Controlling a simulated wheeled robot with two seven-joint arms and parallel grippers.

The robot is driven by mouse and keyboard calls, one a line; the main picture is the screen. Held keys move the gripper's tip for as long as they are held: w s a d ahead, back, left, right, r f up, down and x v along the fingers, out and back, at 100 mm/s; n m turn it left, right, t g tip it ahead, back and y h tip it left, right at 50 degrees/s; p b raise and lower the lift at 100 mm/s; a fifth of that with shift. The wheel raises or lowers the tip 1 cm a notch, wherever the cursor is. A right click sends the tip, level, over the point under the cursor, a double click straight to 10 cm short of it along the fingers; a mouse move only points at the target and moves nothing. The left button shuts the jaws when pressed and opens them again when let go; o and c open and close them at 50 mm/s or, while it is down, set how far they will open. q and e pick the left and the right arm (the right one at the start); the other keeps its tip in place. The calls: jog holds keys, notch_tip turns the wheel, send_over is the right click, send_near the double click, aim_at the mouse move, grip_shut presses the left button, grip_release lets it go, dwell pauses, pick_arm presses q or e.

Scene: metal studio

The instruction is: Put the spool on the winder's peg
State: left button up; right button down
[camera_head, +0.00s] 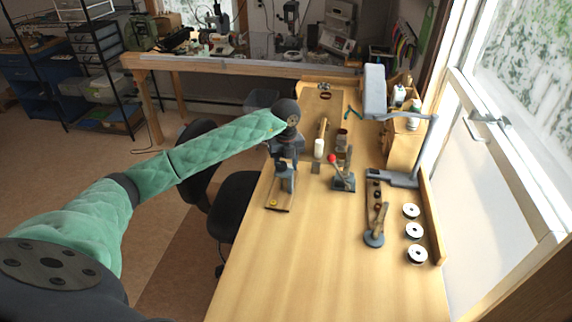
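Several pale round pieces lie in a row along the right side of the wooden bench; three white discs with dark centres look like spools: the far spool (411,211), the middle spool (413,231) and the near spool (417,254). I cannot tell for sure which device is the winder. A grey device with a red-knobbed lever (343,180) stands mid-bench, and a round grey base with an upright rod (375,237) stands left of the spools. My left gripper (285,184) points down over the bench's left edge, away from the spools; its finger gap is too small to judge. My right gripper is not in view.
A slim dark bar with a yellow spot (273,203) lies below my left gripper. A white cylinder (319,148) and small blocks stand farther back. A grey lamp (376,92) rises at the back right. The near bench is clear. A black chair (236,203) stands at left.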

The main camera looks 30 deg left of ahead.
pick_arm(q)
jog(key=shift+f, duration=0.2)
jog(key=o, duration=1.1)
jog(key=shift+c, duration=0.2)
jog(key=shift+r, duration=0.1)
